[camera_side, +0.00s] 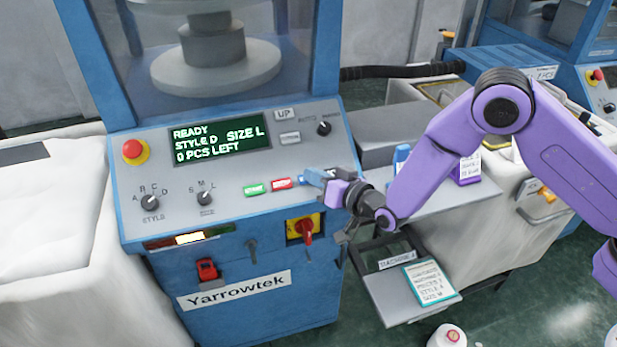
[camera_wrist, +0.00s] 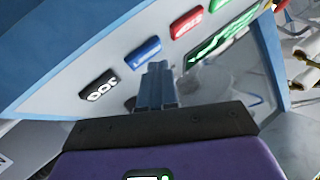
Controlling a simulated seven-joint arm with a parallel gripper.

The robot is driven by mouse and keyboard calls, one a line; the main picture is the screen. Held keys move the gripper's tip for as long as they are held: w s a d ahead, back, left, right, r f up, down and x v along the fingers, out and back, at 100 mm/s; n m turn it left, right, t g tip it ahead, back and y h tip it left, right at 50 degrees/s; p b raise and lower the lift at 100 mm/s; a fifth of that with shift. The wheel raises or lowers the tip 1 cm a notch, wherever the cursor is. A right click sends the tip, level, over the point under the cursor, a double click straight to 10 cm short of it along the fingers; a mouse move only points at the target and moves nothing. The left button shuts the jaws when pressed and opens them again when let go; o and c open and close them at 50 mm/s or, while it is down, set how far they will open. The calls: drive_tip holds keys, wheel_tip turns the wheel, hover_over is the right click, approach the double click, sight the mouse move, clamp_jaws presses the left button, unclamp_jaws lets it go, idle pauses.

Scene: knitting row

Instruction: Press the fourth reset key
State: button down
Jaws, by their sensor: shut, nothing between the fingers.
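The machine's sloped control panel (camera_side: 230,150) carries a row of small keys. The green key (camera_side: 254,189) and red key (camera_side: 282,183) show in the side view, where my gripper (camera_side: 317,177) covers the part of the row to their right. The wrist view shows the red key (camera_wrist: 187,21), a blue key (camera_wrist: 143,52) and a dark key with white lettering (camera_wrist: 100,84) in line. My gripper (camera_wrist: 157,76) is shut and empty, its fingertips close to the panel beside the blue key. I cannot tell whether they touch it.
The green-lit display (camera_side: 218,138) reads "READY, STYLE D, SIZE L, 0 PCS LEFT". A red emergency button (camera_side: 134,149) and selector knobs sit left on the panel. A red-yellow switch (camera_side: 304,229) is below the keys. A card (camera_side: 430,281) lies on a low shelf.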

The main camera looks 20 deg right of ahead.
drive_tip(key=shift+s+r, duration=0.2)
drive_tip(key=shift+r, duration=0.05)
drive_tip(key=shift+r, duration=0.1)
drive_tip(key=shift+s+r, duration=0.8)
drive_tip(key=shift+r, duration=0.15)
drive_tip(key=shift+s+r, duration=0.75)
drive_tip(key=shift+r, duration=0.2)
